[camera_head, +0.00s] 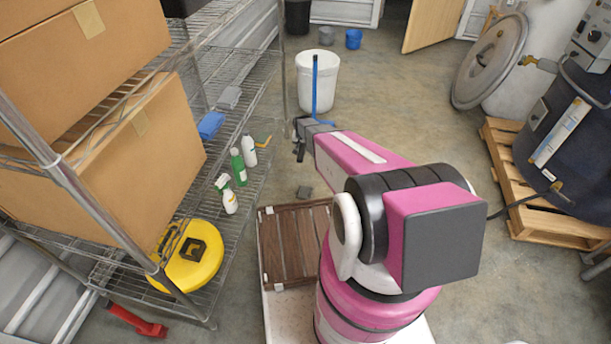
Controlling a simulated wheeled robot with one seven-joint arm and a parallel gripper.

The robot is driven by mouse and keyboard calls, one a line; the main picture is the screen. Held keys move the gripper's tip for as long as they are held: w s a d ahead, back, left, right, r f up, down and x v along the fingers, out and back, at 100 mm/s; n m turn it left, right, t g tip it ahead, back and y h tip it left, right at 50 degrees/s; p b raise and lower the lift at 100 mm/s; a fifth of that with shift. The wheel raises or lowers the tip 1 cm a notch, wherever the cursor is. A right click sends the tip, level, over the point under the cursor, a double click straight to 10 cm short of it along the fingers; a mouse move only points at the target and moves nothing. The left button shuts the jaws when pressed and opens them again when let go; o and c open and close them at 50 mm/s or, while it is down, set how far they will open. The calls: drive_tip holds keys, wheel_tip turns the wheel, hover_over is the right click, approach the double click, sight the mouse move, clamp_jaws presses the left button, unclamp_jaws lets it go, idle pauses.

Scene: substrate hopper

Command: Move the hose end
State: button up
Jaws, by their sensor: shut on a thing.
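My gripper (301,137) is at the far end of my pink arm, above the floor between the shelf rack and the white bucket. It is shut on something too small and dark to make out. A dark hose (515,204) comes from the dark blue drum (565,150) at the right and passes out of sight behind my arm. Its other end is not plainly visible. A thin blue upright rod with a bent foot (315,85) shows just beyond my gripper, in front of the white bucket (327,82). I cannot tell whether they touch.
A wire shelf rack (230,118) at left holds cardboard boxes (135,165), several bottles (238,167) and a yellow round case (190,255). The drum stands on a wooden pallet (550,228). A slatted wooden deck (293,245) lies near my base. Open floor (410,110) lies beyond my arm.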

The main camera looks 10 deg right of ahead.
drive_tip(key=m+g, duration=0.1)
drive_tip(key=g, duration=0.1)
hover_over(305, 188)
wheel_tip(305, 188, down, 14)
drive_tip(key=shift+y, duration=0.4)
drive_tip(key=shift+s+d+f, duration=0.1)
drive_tip(key=shift+f, duration=4.6)
drive_tip(key=shift+w+f, duration=0.2)
drive_tip(key=shift+f, duration=0.15)
drive_tip(key=o, duration=1.1)
drive_tip(key=c, duration=0.4)
drive_tip(key=shift+o, duration=2.1)
wheel_tip(305, 188, up, 14)
drive_tip(key=shift+s+f, duration=0.15)
drive_tip(key=shift+s, duration=0.15)
